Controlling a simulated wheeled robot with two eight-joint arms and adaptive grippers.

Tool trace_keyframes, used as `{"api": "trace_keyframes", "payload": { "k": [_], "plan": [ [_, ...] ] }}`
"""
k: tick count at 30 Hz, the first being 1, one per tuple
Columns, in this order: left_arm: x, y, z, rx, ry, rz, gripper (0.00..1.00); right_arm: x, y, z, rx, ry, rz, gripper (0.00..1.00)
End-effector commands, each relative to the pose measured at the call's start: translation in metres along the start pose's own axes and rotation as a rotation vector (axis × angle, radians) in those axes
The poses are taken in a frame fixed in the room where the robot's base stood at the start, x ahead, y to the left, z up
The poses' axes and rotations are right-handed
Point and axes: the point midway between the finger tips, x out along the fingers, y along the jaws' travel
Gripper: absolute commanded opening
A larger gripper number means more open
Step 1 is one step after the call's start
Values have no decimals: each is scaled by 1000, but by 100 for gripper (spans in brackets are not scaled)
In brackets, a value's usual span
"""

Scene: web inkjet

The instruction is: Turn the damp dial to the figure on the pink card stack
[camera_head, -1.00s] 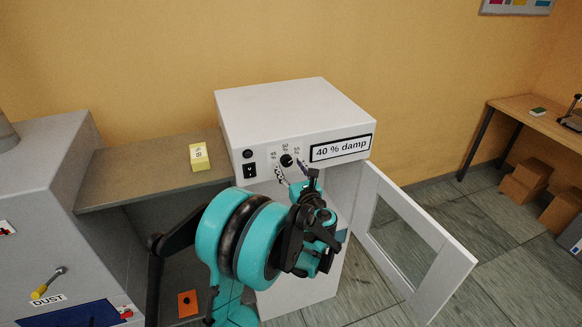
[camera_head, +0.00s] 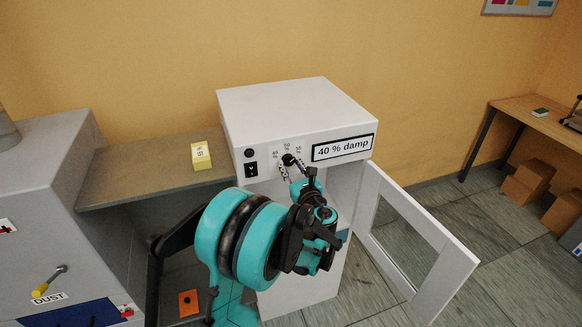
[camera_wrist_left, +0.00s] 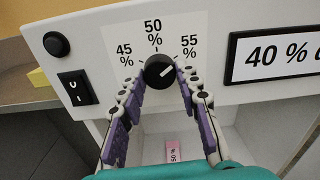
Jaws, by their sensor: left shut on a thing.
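The damp dial (camera_wrist_left: 158,68) is a black knob on the white cabinet's front, with marks for 45 %, 50 % and 55 % around it. Its white pointer line slants up and right, toward the 55 % mark. It also shows in the head view (camera_head: 288,159). My left gripper (camera_wrist_left: 162,80) has its purple-padded fingers on both sides of the dial, shut on it; it also shows in the head view (camera_head: 290,170). The pink card stack (camera_wrist_left: 172,152) lies inside the cabinet, below the fingers, and reads 50 %. My right gripper is out of view.
A "40 % damp" sign (camera_head: 343,148) is right of the dial. A black button (camera_head: 250,154) and a switch (camera_head: 251,170) are left of it. The cabinet door (camera_head: 450,262) stands open to the right. A yellow card stack (camera_head: 201,158) sits on the grey shelf (camera_head: 130,187).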

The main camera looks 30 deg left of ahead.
Motion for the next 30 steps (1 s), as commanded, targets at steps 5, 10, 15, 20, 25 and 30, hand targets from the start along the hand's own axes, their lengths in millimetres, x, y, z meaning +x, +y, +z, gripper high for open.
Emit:
{"api": "trace_keyframes", "payload": {
  "k": [5,10,15,20,25,30],
  "plan": [
    [0,0,-2,-118,-1,0,4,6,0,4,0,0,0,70],
    [0,0,-2,-273,-1,0,4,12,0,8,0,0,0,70],
    [0,-1,-1,-435,-1,0,4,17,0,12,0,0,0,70],
    [0,-1,-1,-583,-1,0,4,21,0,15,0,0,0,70],
    [0,-1,0,-723,0,0,4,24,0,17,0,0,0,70],
    [0,-1,0,-833,0,0,4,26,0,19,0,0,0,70]
  ]
}}
